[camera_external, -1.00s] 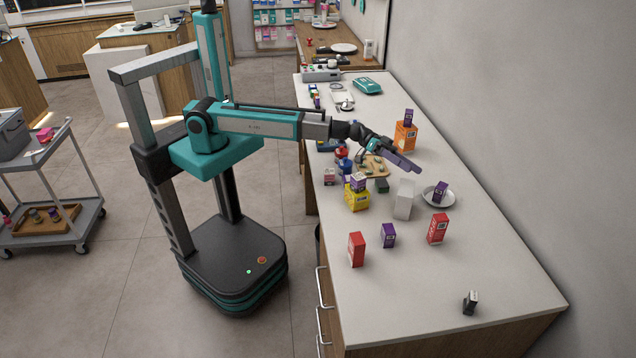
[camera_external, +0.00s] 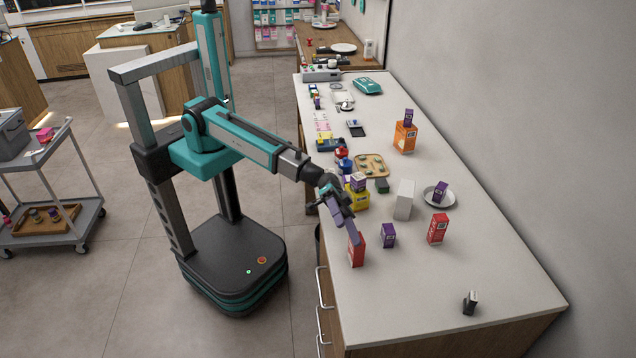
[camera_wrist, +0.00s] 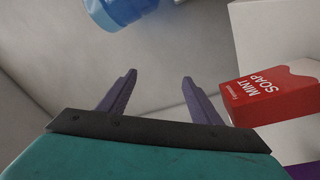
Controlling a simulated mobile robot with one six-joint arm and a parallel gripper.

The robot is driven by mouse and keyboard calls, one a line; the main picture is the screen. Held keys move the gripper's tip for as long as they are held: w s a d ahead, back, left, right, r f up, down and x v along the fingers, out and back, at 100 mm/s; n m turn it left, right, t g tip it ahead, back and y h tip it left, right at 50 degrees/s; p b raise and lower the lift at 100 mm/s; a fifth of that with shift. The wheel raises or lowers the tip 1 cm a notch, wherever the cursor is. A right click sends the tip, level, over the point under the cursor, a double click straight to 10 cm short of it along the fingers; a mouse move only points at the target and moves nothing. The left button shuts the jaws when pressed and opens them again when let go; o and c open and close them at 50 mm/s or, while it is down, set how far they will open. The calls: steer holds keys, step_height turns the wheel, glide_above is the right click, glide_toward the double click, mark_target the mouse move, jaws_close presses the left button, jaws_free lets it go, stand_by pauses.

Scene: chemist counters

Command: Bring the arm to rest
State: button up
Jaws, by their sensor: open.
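My gripper (camera_external: 346,222) hangs over the near-left edge of the long counter in the external view, above and beside a red box (camera_external: 357,250). In the wrist view, its two purple fingers (camera_wrist: 158,88) are spread apart with nothing between them. A red soap box (camera_wrist: 270,97) lies to the right of the fingers there, apart from them. A blue round thing (camera_wrist: 120,10) is cut off at the top of the wrist view. My arm reaches forward and down from its column.
The long counter (camera_external: 420,290) holds a yellow box (camera_external: 356,199), purple box (camera_external: 388,235), another red box (camera_external: 438,228), white box (camera_external: 404,199), plate (camera_external: 447,199), orange box (camera_external: 404,138) and wooden tray (camera_external: 383,161). A trolley (camera_external: 40,240) stands at left. The counter's near end is mostly clear.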

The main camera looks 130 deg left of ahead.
steer(key=s+d+f+m+g+p, duration=0.1)
steer(key=s+d+f+m+g, duration=0.1)
steer(key=s+d+f+g, duration=0.5)
steer(key=s+d+f+m+g, duration=0.2)
steer(key=s+d+f+g, duration=0.15)
steer(key=d+f, duration=0.7)
steer(key=s+a+f+g+y, duration=0.2)
steer(key=s+a+f, duration=0.2)
steer(key=s+f, duration=0.5)
steer(key=s+a+f+g+y, duration=0.2)
steer(key=s+a+f, duration=0.35)
steer(key=f, duration=0.65)
steer(key=s+a+f+g+y, duration=0.2)
steer(key=s+a+f, duration=0.3)
steer(key=s, duration=0.3)
steer(key=s+a+f+g+y+b, duration=0.1)
steer(key=s+a+f+g+y, duration=0.1)
steer(key=s+a+f+y, duration=0.2)
steer(key=s+a+f+n+g+y+b, duration=0.1)
steer(key=s+a+f+g+y, duration=0.1)
steer(key=s+a+f, duration=0.5)
steer(key=s+a+y, duration=0.1)
steer(key=s+a, duration=0.2)
steer(key=s, duration=0.4)
steer(key=shift+s+a+f, duration=0.15)
steer(key=shift+s+a, duration=0.05)
steer(key=shift+a, duration=0.2)
